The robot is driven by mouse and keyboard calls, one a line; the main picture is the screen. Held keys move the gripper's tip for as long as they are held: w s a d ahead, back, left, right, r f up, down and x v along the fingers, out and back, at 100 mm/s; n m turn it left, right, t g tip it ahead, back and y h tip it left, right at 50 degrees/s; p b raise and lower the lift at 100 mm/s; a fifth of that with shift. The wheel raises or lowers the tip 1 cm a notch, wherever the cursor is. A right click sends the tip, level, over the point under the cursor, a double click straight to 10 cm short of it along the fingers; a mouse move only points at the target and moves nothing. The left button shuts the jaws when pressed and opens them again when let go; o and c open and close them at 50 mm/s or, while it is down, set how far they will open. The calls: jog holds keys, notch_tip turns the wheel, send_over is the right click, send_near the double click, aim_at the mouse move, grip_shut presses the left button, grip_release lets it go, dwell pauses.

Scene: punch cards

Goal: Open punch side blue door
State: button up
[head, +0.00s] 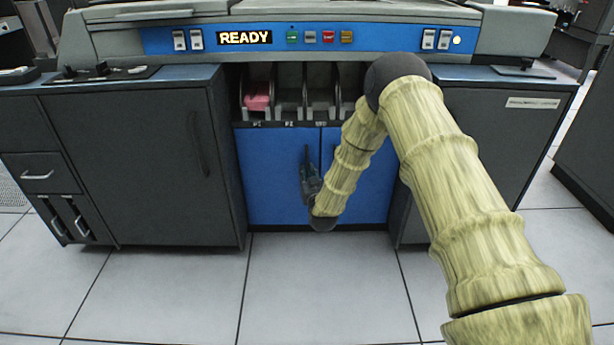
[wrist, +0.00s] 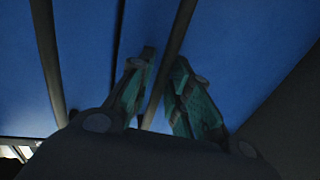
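Two blue doors stand side by side under the punch, the left blue door (head: 270,185) and the right blue door (head: 376,190). Both look shut, with a thin seam between them. My arm covers part of the right door. My gripper (head: 309,168) is at the left door, beside the seam. In the wrist view the teal-padded fingers of my gripper (wrist: 166,75) point at the blue surface. A dark upright handle bar (wrist: 181,25) runs between the fingertips, which are close together. I cannot tell whether they press on it.
A dark grey cabinet (head: 140,170) stands left of the doors and another (head: 500,140) stands right. A card hopper with a pink stack (head: 257,96) and a panel lit READY (head: 245,38) are above. The tiled floor (head: 310,285) in front is clear.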

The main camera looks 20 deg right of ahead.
jog(key=shift+w, duration=0.2)
grip_shut()
jog(key=shift+s+a, duration=0.1)
